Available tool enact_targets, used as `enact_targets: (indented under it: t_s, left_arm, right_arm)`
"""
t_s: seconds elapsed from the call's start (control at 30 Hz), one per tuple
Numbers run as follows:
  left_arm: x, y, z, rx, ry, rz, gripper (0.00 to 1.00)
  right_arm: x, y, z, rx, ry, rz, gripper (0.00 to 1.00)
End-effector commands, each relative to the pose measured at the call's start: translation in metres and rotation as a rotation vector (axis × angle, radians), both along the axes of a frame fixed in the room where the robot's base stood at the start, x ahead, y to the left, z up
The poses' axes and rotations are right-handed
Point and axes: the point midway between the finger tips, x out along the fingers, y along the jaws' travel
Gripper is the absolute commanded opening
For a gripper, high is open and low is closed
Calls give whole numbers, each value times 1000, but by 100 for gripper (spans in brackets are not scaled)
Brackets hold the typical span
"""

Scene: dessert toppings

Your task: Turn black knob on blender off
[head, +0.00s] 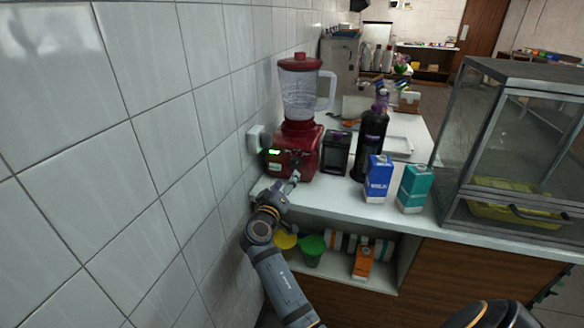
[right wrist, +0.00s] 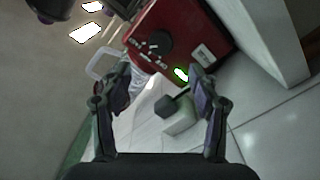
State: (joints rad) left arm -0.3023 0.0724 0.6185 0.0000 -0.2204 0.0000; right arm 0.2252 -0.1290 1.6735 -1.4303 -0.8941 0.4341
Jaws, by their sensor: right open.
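A red blender (head: 305,142) with a clear jar (head: 301,92) and red lid stands on the white counter near the tiled wall. Its black knob (head: 296,161) is on the front of the base, beside a small lit green display (head: 274,152). In the right wrist view the knob (right wrist: 159,43) shows with white markings around it, and the green display (right wrist: 181,74) is nearer the fingers. My right gripper (right wrist: 158,85) is open and empty, apart from the knob, in front of the blender base (head: 291,180). My left gripper is not in view.
A white wall socket (head: 255,138) is left of the blender. A black container (head: 335,153), a dark bottle (head: 371,140), a blue milk carton (head: 378,180) and a teal carton (head: 413,188) stand to its right. A glass case (head: 515,140) is further right. Cups sit on the shelf below.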

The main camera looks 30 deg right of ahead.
Motion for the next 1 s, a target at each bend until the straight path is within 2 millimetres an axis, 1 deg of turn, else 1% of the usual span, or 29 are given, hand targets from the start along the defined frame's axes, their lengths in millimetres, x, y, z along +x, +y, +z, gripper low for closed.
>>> enact_targets:
  t_s: [0.03, 0.2, 0.3, 0.4, 0.53, 0.8, 1.0]
  left_arm:
    - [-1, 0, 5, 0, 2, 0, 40]
    - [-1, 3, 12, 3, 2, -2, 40]
    - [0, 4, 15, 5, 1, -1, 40]
    - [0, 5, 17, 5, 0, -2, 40]
    - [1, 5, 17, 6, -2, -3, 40]
    - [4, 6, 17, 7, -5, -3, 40]
    - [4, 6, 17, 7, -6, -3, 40]
  right_arm:
    - [6, -8, 4, -6, -1, -1, 62]
    - [31, -37, 4, -5, 2, -2, 62]
    - [43, -52, 3, -3, 1, -3, 62]
    - [52, -62, 2, -2, 2, -1, 62]
    - [58, -69, 1, 0, 1, 1, 62]
    - [59, -70, 0, 0, 2, 0, 62]
    - [59, -70, 0, 1, 2, 1, 34]
